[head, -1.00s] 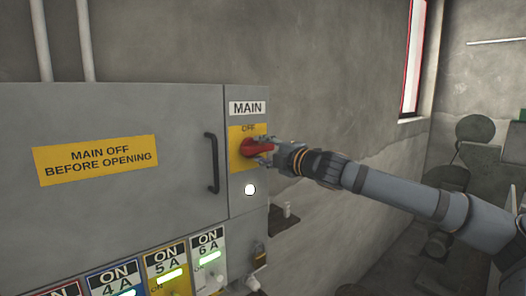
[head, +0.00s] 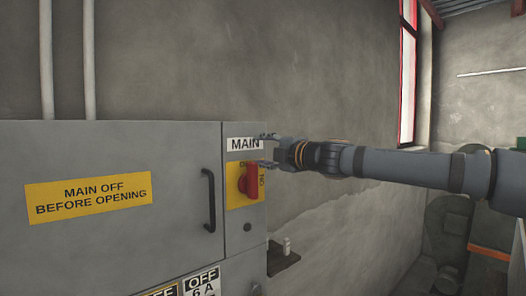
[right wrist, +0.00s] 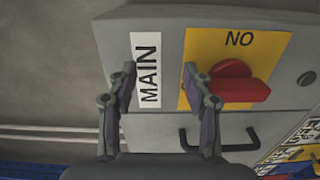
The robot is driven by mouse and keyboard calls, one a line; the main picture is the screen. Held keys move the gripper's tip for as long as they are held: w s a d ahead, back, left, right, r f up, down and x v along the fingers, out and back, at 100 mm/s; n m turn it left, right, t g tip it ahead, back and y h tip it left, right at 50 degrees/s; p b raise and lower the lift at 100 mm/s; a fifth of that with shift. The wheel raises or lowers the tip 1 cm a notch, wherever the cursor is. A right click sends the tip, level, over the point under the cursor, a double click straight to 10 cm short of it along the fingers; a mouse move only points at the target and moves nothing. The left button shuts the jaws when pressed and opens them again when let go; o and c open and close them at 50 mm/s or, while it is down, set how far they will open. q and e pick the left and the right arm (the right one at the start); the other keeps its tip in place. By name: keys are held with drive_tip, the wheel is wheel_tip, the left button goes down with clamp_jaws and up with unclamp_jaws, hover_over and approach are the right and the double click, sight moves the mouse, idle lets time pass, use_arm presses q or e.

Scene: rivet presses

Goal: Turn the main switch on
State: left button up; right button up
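The main switch is a red rotary handle (head: 251,181) on a yellow plate (head: 234,199) under the MAIN label (head: 244,144). Its handle stands upright, with the ON mark to its right; the OFF mark above is partly covered. The red handle also shows in the right wrist view (right wrist: 240,87), lying to the right of the fingers. My right gripper (head: 264,151) is open and empty, up and to the right of the handle and apart from it. In the right wrist view the open fingers (right wrist: 161,92) straddle the MAIN label. My left gripper is out of view.
The lamp (head: 248,227) below the switch is dark. The grey cabinet door (head: 110,240) has a black pull handle (head: 209,200) and a yellow warning sign (head: 88,198). A breaker label (head: 202,282) below reads OFF 6 A.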

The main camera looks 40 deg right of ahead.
drive_tip(key=shift+a+r, duration=0.15)
drive_tip(key=shift+a, duration=0.05)
drive_tip(key=shift+d, duration=0.1)
